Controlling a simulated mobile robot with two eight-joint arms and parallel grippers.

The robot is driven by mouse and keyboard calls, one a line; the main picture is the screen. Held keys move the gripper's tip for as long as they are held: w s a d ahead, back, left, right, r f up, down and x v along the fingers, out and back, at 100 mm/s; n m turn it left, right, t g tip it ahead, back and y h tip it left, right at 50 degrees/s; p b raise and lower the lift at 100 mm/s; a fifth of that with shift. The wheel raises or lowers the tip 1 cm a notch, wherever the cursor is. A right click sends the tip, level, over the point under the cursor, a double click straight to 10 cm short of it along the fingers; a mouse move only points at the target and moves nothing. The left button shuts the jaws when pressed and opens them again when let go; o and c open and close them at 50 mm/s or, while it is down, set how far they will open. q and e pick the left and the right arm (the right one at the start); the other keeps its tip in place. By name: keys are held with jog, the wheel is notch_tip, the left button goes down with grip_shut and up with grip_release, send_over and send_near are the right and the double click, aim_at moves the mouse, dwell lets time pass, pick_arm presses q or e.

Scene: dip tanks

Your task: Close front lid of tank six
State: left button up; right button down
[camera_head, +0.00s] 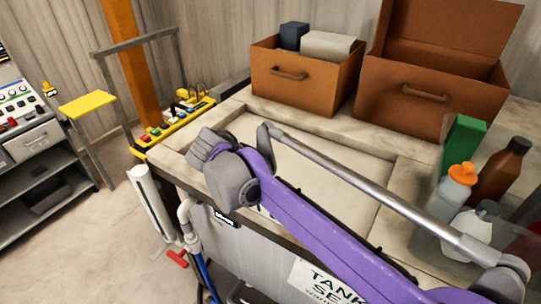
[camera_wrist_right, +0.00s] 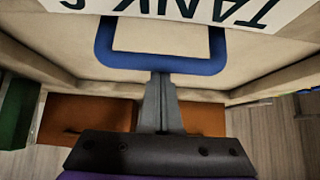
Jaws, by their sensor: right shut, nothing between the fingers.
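A tank with a pale stone-like top (camera_head: 315,160) and a grey front stands below my purple right arm. A white label (camera_head: 322,284) on its front reads "TANK SE", the rest cut off. In the right wrist view an upside-down label (camera_wrist_right: 190,8) reads "TANK S", also cut off. Next to it is a blue frame-like handle (camera_wrist_right: 160,67). My right gripper (camera_wrist_right: 160,78) is shut and empty, its fingertips at the handle's near bar; touching or just apart I cannot tell. Whether a front lid is open or shut I cannot make out. My left gripper is out of view.
Two brown boxes (camera_head: 285,85) (camera_head: 425,95) stand at the back of the tank top. Several bottles (camera_head: 470,222) and a green box (camera_head: 464,139) crowd the right side. A yellow control panel (camera_head: 175,125) is at the back left.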

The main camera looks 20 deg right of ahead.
jog(key=shift+s+a, duration=0.35)
jog(key=shift+a, duration=0.1)
jog(key=shift+f, duration=0.1)
